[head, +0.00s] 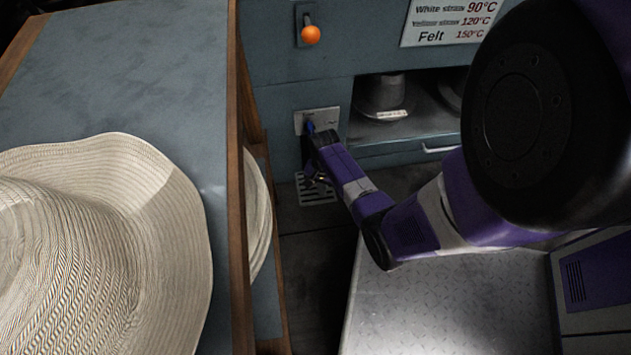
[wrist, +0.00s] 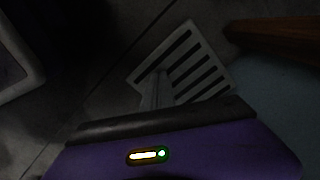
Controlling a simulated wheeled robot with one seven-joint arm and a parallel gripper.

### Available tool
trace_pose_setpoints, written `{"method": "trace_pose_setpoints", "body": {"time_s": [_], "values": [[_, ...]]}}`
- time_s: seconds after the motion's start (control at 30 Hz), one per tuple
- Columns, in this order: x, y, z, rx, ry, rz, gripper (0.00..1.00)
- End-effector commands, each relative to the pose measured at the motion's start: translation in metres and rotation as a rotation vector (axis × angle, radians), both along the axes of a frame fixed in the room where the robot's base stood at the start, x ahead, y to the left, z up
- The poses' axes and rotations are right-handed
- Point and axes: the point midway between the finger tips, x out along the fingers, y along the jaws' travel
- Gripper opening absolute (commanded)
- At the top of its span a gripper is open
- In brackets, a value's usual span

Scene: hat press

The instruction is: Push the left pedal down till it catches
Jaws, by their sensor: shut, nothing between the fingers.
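The left pedal (head: 316,190) is a pale slotted metal plate low at the foot of the blue-grey press, just above the dark floor. In the wrist view, the pedal (wrist: 196,66) lies at the upper middle, its near part covered by my purple hand. My gripper (head: 321,178) points down at the pedal's upper part; it is shut and holds nothing. A narrow grey bar reaches onto the plate in the wrist view. I cannot tell whether the fingertips touch the plate, or how far down the pedal is.
A wooden-edged table (head: 238,200) with a pale straw hat (head: 100,230) stands close on the left. An orange-knobbed lever (head: 310,34) and an open shelf with a metal form (head: 383,97) are on the press. A metal tread plate (head: 450,305) lies at lower right.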

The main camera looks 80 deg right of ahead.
Motion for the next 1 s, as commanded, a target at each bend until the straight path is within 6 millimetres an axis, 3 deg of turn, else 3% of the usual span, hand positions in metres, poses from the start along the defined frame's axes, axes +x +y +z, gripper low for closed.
{"method": "trace_pose_setpoints", "body": {"time_s": [1.0], "values": [[0.0, 0.0, -0.068, -0.002, 0.0, 0.0, 0.0]]}}
